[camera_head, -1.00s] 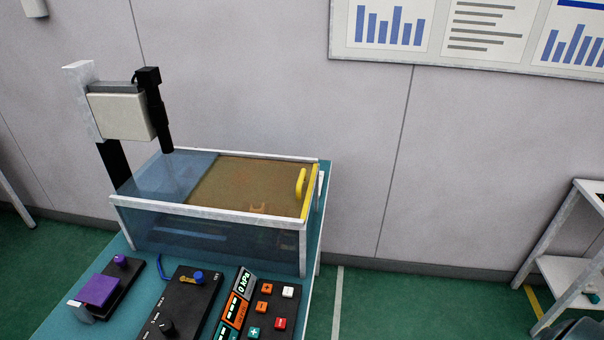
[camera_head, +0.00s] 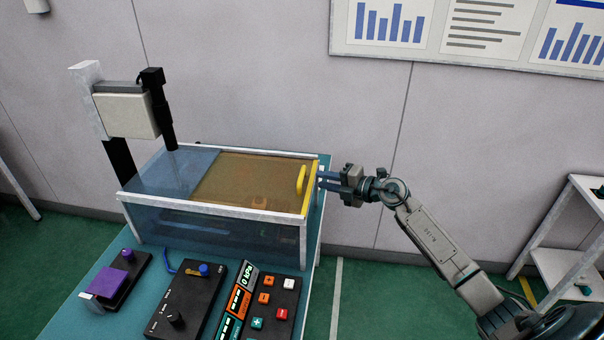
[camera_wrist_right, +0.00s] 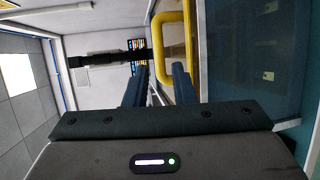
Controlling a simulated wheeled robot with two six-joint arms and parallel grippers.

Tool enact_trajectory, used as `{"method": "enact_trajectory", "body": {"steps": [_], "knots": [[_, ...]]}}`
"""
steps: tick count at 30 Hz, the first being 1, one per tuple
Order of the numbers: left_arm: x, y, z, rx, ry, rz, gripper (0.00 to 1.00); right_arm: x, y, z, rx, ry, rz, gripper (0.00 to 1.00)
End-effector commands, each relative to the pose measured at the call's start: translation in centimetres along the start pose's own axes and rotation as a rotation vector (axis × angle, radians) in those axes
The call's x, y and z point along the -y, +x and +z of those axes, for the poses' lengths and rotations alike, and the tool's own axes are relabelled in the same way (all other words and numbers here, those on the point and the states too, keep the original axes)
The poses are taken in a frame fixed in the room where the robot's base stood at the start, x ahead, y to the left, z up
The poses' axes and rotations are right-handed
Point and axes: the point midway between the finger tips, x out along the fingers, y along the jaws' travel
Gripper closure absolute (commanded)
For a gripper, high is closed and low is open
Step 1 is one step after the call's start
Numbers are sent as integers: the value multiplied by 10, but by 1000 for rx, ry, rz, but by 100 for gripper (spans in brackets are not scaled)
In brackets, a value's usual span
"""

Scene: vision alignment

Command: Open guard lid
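The guard lid (camera_head: 250,182) is an amber see-through panel lying flat and closed on the top right of the blue-tinted guard box (camera_head: 215,232). Its yellow handle (camera_head: 300,180) stands near the lid's right end. My right gripper (camera_head: 321,181) is at the right side of the box, pointing left toward the handle. In the right wrist view the fingers (camera_wrist_right: 159,88) are apart and empty, with the handle (camera_wrist_right: 164,50) just ahead of them. I cannot tell whether a finger touches the handle. My left gripper is not in view.
A post with a white box and black camera (camera_head: 158,110) rises at the box's left. Control boxes with knobs (camera_head: 185,300) and buttons (camera_head: 270,305) stand on the teal table in front. A shelf (camera_head: 565,260) is at the far right. The wall is close behind.

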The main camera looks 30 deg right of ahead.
Motion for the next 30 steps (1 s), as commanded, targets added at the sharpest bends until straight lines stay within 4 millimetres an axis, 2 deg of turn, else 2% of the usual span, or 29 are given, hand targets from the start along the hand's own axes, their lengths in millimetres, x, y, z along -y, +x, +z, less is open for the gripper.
{"method": "enact_trajectory", "body": {"steps": [6,12,18,26,30], "knots": [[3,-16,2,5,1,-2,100,-5,39,0,1,7,5,77],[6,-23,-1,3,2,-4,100,-3,69,0,1,6,3,77],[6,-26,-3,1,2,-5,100,-1,82,0,1,3,1,77],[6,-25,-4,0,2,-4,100,0,84,0,1,2,1,77],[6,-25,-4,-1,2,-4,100,0,84,0,1,2,1,100]]}}
